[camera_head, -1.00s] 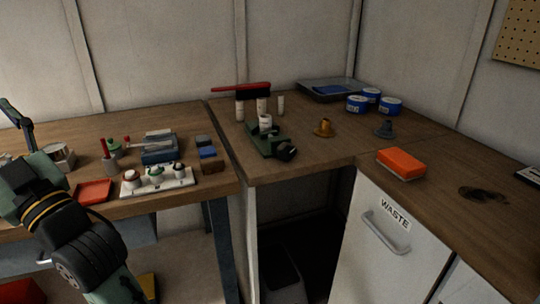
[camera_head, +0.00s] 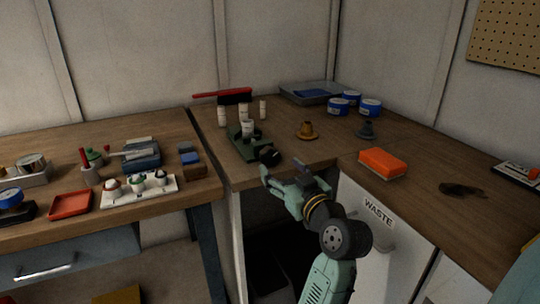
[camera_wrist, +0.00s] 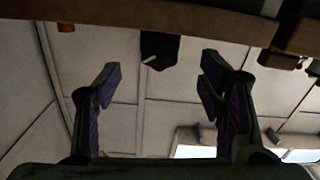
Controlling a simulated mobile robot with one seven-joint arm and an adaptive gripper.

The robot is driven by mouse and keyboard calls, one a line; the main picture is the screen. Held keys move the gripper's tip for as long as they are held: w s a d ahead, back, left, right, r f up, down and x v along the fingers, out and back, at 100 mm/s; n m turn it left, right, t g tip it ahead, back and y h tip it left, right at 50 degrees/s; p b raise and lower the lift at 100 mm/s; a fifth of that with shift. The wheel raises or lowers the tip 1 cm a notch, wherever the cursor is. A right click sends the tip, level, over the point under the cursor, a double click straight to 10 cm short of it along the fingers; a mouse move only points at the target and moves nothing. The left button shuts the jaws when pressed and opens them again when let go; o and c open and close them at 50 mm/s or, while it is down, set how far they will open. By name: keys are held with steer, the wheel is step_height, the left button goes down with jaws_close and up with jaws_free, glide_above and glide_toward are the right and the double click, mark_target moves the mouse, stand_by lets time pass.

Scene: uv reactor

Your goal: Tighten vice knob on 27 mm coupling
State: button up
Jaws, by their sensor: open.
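A small green vice (camera_head: 243,146) stands near the front edge of the corner bench. A white cylindrical coupling (camera_head: 247,128) stands upright in it; its size cannot be read. The vice's black knob (camera_head: 269,156) faces the front edge. My gripper (camera_head: 282,168) is open and empty, just in front of and below the knob in the head view. In the wrist view the dark knob (camera_wrist: 160,47), with a pale mark on it, shows beyond and between the spread fingers (camera_wrist: 160,80). The fingers do not appear to touch it. The coupling is not recognisable in the wrist view.
White cylinders (camera_head: 222,117) and a red-handled brush (camera_head: 235,96) are behind the vice. A brass-coloured fitting (camera_head: 307,131), a grey fitting (camera_head: 367,130), blue tins (camera_head: 370,107) and an orange sponge (camera_head: 383,163) lie to the right. A waste cabinet (camera_head: 370,225) is below.

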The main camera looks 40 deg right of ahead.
mark_target(271, 157)
steer(key=p+x, duration=0.1)
steer(key=x, duration=0.6)
steer(key=shift+w, duration=0.1)
steer(key=shift+c, duration=0.5)
steer(key=shift+p, duration=0.3)
steer(key=c, duration=1.1)
